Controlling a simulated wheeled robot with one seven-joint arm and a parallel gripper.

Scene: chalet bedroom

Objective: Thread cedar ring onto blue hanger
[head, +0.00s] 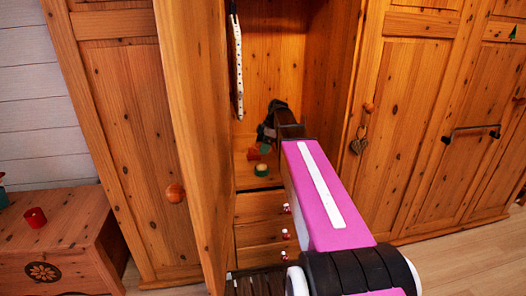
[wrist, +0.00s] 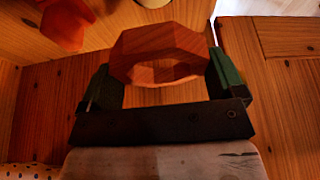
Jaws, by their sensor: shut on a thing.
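The cedar ring (wrist: 160,42) is a reddish-brown, faceted wooden ring between the two green-tipped fingers of my gripper (wrist: 163,76) in the wrist view. The fingers are shut on its two sides, and its hole shows as a narrow opening. In the head view my gripper (head: 270,124) is inside the open wardrobe, above its floor; I cannot make out the ring there. I cannot pick out the blue hanger in either view.
The open wardrobe door (head: 192,130) stands left of my arm. A white dotted strip (head: 237,70) hangs inside.

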